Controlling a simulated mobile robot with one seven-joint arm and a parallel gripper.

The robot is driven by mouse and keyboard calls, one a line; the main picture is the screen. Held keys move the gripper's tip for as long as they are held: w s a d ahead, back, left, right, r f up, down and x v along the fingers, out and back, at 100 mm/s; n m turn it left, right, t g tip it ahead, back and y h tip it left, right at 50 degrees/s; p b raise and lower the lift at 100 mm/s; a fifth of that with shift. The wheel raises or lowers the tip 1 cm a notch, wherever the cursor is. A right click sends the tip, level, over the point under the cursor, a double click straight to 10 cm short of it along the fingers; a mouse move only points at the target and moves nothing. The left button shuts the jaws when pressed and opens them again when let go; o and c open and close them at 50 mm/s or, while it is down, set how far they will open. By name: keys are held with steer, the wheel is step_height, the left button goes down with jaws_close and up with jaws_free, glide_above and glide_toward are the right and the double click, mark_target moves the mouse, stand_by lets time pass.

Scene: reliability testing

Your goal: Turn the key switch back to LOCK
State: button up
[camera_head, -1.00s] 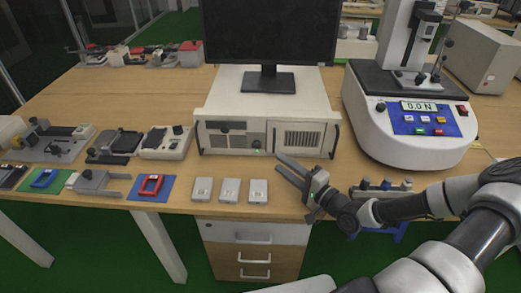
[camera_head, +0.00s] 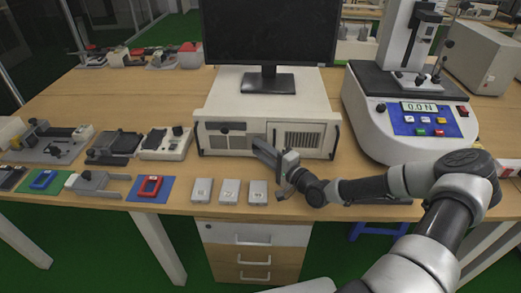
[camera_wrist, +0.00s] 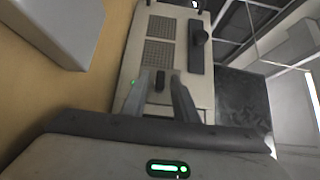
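The key switch (camera_wrist: 160,81) is a small dark piece on the front panel of a white computer case (camera_head: 218,140), beneath the monitor. In the wrist view it shows between the two fingertips of my gripper (camera_wrist: 160,78), with a green light beside it. The fingers are apart, and I see no clear contact with the key. In the head view my gripper (camera_head: 266,151) is in front of the panel and hides the key switch. The LOCK marking and the key's exact angle are too small to tell.
A force tester (camera_head: 410,120) reading 0.0 N stands at right. White blocks (camera_head: 230,191) lie along the table's front edge below my gripper. Fixtures and red and blue pieces (camera_head: 150,187) fill the left side. The monitor (camera_head: 268,35) stands on the case.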

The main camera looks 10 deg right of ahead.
jaws_close()
